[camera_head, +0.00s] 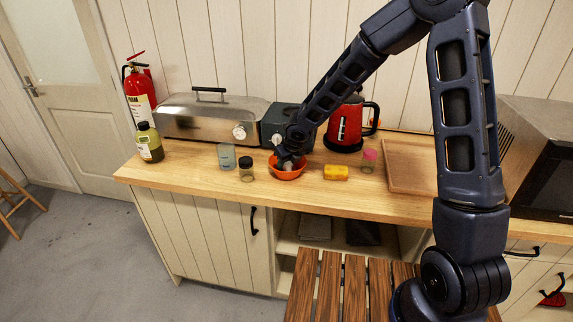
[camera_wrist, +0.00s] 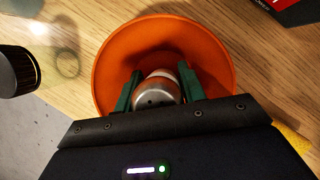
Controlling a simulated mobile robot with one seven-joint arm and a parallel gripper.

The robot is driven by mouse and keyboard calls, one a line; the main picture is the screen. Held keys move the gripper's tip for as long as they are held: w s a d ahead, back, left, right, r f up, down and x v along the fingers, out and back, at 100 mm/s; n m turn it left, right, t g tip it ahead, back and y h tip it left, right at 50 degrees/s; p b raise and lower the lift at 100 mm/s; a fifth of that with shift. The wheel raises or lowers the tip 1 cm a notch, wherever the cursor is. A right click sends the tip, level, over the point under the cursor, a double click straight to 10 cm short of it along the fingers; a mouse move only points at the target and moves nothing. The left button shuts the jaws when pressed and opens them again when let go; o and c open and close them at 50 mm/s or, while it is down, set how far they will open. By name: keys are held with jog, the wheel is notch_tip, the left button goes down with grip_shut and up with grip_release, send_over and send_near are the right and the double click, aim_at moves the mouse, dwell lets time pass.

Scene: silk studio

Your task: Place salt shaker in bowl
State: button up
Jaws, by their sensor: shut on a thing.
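The orange bowl (camera_head: 288,173) stands on the wooden counter and also shows in the wrist view (camera_wrist: 110,58). The salt shaker (camera_wrist: 158,91), with a metal cap with holes, is between the two green fingers of my gripper (camera_wrist: 160,88). The gripper is shut on it. In the wrist view the shaker is seen over the inside of the bowl. I cannot tell whether its base touches the bowl's floor. In the head view my gripper (camera_head: 290,160) is over the bowl and mostly hides the shaker.
A dark-capped jar (camera_head: 246,169) and a glass (camera_head: 227,157) stand left of the bowl. A yellow block (camera_head: 335,173) and a pink-topped shaker (camera_head: 369,160) stand to the right. A red kettle (camera_head: 345,127) and a dark toaster (camera_head: 275,123) are behind. A wooden board (camera_head: 408,168) lies farther right.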

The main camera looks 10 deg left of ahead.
jog(key=shift+f, duration=0.2)
jog(key=o, duration=0.8)
jog(key=shift+r, duration=0.15)
jog(key=v, duration=0.7)
jog(key=shift+w+r, duration=0.1)
jog(key=shift+v, duration=2.45)
